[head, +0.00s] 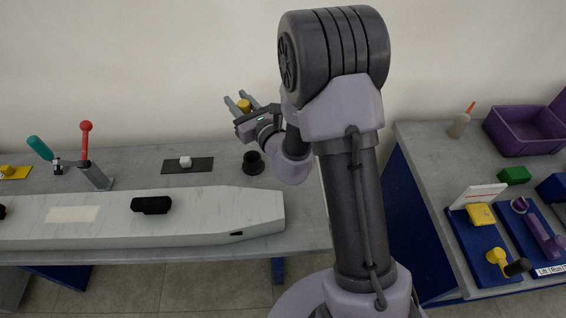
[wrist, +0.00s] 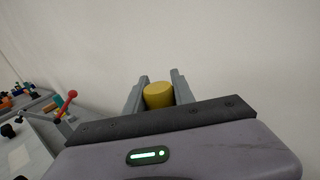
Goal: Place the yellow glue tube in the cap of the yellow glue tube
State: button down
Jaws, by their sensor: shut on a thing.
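My gripper (head: 241,101) is raised above the back of the left table. It is shut on a yellow round-ended piece, which looks like the yellow glue tube (head: 244,106). In the wrist view the yellow tube (wrist: 158,96) sits between the two grey fingers, its flat round end showing; its lower part is hidden by my gripper body. A black open cup (head: 253,163) stands upright on the left table, below my gripper and apart from it. It may be the cap; I cannot tell for certain.
A long pale grey body (head: 190,222) with a black handle lies along the left table. A white cube on a dark mat (head: 200,165) and a red-handled lever (head: 86,140) are beyond it. The right table holds blue boards, a glue bottle (head: 460,124) and a purple bin (head: 520,145).

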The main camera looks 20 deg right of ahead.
notch_tip(320, 180, down, 10)
jog(key=b, duration=0.5)
jog(key=shift+d+f, duration=0.15)
jog(key=shift+f, duration=0.05)
jog(key=c, duration=1.1)
grip_release()
jog(key=shift+o, duration=0.2)
